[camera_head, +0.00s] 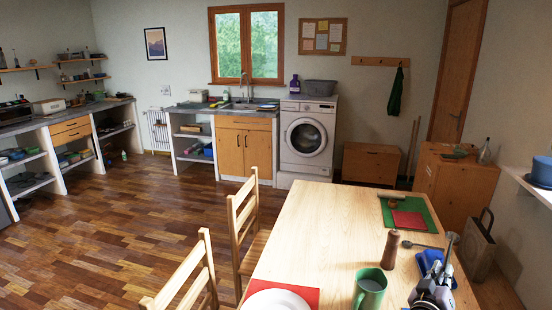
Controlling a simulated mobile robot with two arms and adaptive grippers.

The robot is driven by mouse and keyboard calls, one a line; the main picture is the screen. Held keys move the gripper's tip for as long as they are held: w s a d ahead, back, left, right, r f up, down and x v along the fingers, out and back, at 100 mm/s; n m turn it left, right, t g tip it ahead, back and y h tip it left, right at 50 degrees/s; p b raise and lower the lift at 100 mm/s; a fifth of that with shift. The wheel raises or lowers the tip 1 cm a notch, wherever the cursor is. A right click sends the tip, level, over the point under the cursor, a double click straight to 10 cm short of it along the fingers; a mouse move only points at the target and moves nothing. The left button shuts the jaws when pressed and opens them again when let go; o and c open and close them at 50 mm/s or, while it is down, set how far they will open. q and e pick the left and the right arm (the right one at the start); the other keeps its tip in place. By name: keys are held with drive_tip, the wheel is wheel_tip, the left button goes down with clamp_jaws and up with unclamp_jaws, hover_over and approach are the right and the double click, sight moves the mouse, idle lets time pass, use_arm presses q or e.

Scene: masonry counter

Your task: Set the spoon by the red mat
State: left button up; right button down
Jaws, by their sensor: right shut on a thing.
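A dark spoon (420,246) is at the table's right side, its bowl end to the left near the pepper mill. My right gripper (450,243) is shut on the handle end of the spoon; I cannot tell whether the spoon touches the table. A red mat (309,295) lies at the near left edge of the table, partly under a white plate (278,301) and cut off by the picture's lower edge. My left gripper is not in view.
A blue object (428,262) is beside the gripper. A green mat (429,217) with a smaller red piece (408,220) lies farther back. The table's middle (330,230) is clear.

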drive_tip(key=s+a+n+t+y, duration=0.4)
drive_tip(key=s+a+n+y, duration=0.4)
drive_tip(key=s+a, duration=1.4)
drive_tip(key=s+y, duration=0.2)
drive_tip(key=y, duration=0.2)
drive_tip(key=shift+t, duration=0.3)
